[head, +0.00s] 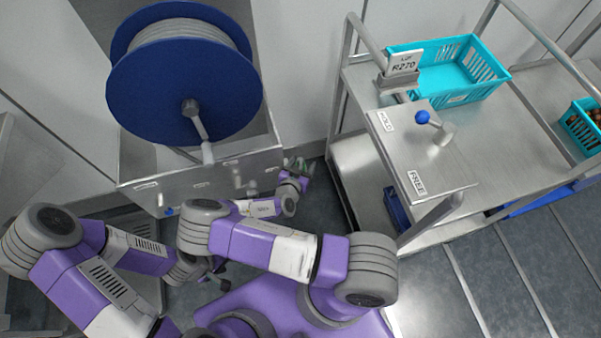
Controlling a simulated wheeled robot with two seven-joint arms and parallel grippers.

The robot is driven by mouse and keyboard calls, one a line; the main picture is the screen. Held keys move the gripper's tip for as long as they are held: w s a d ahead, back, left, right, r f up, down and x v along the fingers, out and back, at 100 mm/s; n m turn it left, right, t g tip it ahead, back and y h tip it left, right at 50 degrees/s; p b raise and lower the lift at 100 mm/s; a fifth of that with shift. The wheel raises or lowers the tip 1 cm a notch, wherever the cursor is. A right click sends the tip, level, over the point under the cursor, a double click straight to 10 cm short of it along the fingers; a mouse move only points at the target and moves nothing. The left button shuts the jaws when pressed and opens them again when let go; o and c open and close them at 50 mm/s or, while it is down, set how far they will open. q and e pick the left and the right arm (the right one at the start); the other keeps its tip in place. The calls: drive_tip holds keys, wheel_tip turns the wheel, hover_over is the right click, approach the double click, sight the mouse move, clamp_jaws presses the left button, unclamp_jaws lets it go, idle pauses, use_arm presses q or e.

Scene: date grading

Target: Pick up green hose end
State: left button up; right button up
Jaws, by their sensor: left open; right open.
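A small green piece (289,163), which looks like the green hose end, shows at the right end of the metal panel below the hose reel. It is small and partly hidden by my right gripper (299,167), so I cannot tell whether they touch. The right gripper is open, with its fingers around or beside that piece. My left gripper (216,274) is open, low in the picture above the dark floor, well apart from the green piece and partly covered by my arm links.
A blue hose reel (135,85) with a crank stands above the metal panel (135,190), which carries several fittings. At right, a steel trolley (530,140) holds a turquoise basket (484,68) and a blue-knobbed lever (423,117). Open floor (445,290) lies at lower right.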

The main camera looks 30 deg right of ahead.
drive_tip(key=shift+c, duration=0.2)
drive_tip(key=c, duration=1.1)
drive_tip(key=shift+r, duration=0.15)
